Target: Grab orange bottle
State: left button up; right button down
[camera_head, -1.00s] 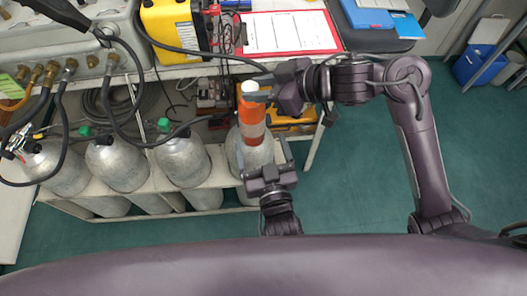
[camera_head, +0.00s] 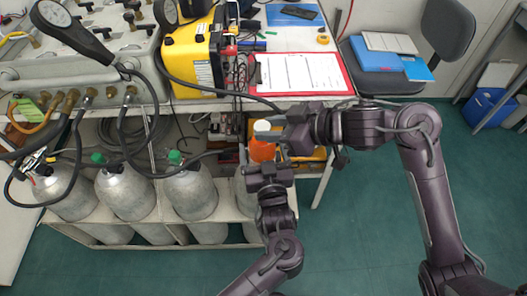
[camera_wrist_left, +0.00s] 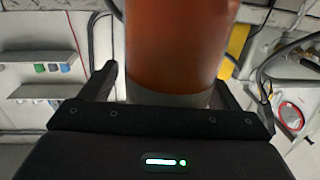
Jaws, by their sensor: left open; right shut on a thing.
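The orange bottle (camera_head: 262,149) with a white cap is upright in the air in front of the bench. My right gripper (camera_head: 270,133) comes from the right and is shut on its upper part, just below the cap. My left gripper (camera_head: 268,164) is open, right at the bottle's lower part, and hides that part in the head view. In the left wrist view the orange bottle (camera_wrist_left: 177,45) fills the space between the two spread left fingers, with a grey band low on it. Whether the left fingers touch it I cannot tell.
Several grey cylinders (camera_head: 190,192) stand in a white rack at the left, below the bench. The bench carries a yellow case (camera_head: 193,57) and a red clipboard (camera_head: 300,74). Black hoses hang in front at the left.

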pick_arm(q)
jog(key=shift+d, duration=0.1)
jog(key=c, duration=1.4)
pick_arm(e)
jog(key=shift+r, duration=0.1)
pick_arm(q)
jog(key=shift+r, duration=0.15)
pick_arm(e)
jog(key=c, duration=1.3)
grip_release()
jog(key=o, duration=0.3)
jog(key=shift+o, duration=0.2)
